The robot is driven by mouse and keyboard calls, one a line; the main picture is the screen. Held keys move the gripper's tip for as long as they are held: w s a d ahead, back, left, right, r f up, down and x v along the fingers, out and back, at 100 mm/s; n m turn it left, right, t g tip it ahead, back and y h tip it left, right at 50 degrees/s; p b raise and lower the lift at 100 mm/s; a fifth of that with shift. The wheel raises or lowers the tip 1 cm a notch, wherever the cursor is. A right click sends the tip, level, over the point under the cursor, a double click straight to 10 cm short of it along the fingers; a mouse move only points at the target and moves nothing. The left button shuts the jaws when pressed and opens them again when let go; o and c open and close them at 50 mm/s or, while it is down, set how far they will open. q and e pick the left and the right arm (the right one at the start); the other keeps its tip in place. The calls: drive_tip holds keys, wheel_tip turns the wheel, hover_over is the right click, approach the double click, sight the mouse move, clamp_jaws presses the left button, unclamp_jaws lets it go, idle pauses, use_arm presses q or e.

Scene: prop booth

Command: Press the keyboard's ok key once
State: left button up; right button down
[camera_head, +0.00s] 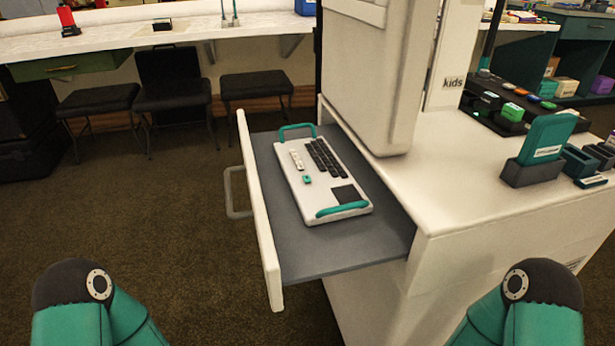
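The keyboard (335,190) lies in an open, grey-bottomed drawer (297,255) that sticks out to the left of a white cabinet. It is white, with a block of dark keys (324,158), a few pale keys, one small teal key (307,180), a dark square pad and teal handles at both ends. The key labels are too small to read, so I cannot tell which key is ok. My two teal arms show only at the bottom left and bottom right, well apart from the keyboard. Neither gripper is in view.
The drawer's white front panel (258,215) with its grey handle (233,192) stands up left of the keyboard. A large white housing (372,75) hangs over the cabinet close behind the keyboard. A teal device in a dark stand (530,172) is on the cabinet top (460,190).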

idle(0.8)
